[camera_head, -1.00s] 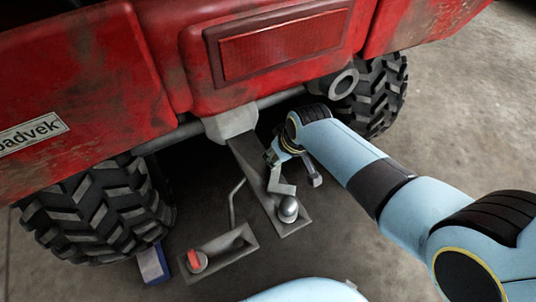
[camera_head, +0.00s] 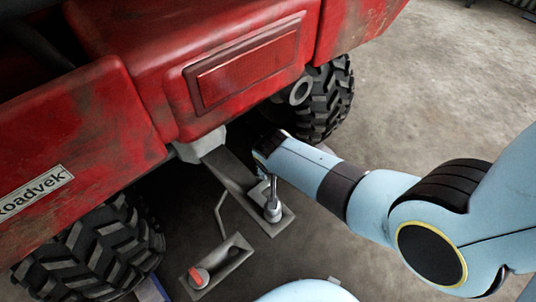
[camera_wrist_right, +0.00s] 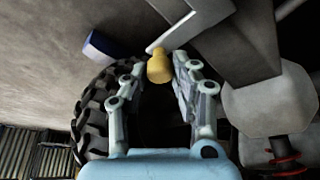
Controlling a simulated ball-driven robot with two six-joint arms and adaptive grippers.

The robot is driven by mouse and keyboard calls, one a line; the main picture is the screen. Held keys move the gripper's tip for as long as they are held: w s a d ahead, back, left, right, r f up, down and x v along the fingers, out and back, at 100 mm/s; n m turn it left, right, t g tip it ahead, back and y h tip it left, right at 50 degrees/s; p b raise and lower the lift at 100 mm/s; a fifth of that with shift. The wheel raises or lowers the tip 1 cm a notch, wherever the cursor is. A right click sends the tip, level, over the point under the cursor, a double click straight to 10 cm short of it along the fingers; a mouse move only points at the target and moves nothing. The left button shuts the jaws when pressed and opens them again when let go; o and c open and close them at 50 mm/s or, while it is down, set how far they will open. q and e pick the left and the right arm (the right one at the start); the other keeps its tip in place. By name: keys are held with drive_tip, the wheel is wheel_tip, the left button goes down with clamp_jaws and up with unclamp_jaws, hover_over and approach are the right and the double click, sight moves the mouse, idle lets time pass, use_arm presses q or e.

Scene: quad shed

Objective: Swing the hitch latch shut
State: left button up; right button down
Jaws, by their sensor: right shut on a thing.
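The hitch bar (camera_head: 232,178) runs out from under the red quad, with a grey hitch ball (camera_head: 272,211) near its free end. A narrow metal latch part (camera_head: 273,187) stands just above the ball in the head view. In the wrist view the bent grey latch arm (camera_wrist_right: 190,27) ends in a yellow knob (camera_wrist_right: 159,68). My right gripper (camera_wrist_right: 160,76) is shut on this knob, with a finger on each side. In the head view its fingers are mostly hidden by my forearm and the dark shadow. My left gripper is not in view.
The quad's red rear body (camera_head: 245,70) overhangs the hitch. Wheels stand on both sides, left (camera_head: 95,250) and right (camera_head: 325,98). Concrete floor (camera_head: 430,90) is open at the right.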

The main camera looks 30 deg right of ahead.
drive_tip(key=shift+s+m, duration=0.3)
drive_tip(key=shift+m, duration=0.1)
drive_tip(key=shift+f, duration=0.1)
drive_tip(key=c, duration=1.1)
unclamp_jaws()
drive_tip(key=v, duration=0.7)
drive_tip(key=shift+a+r, duration=0.1)
drive_tip(key=shift+r, duration=0.2)
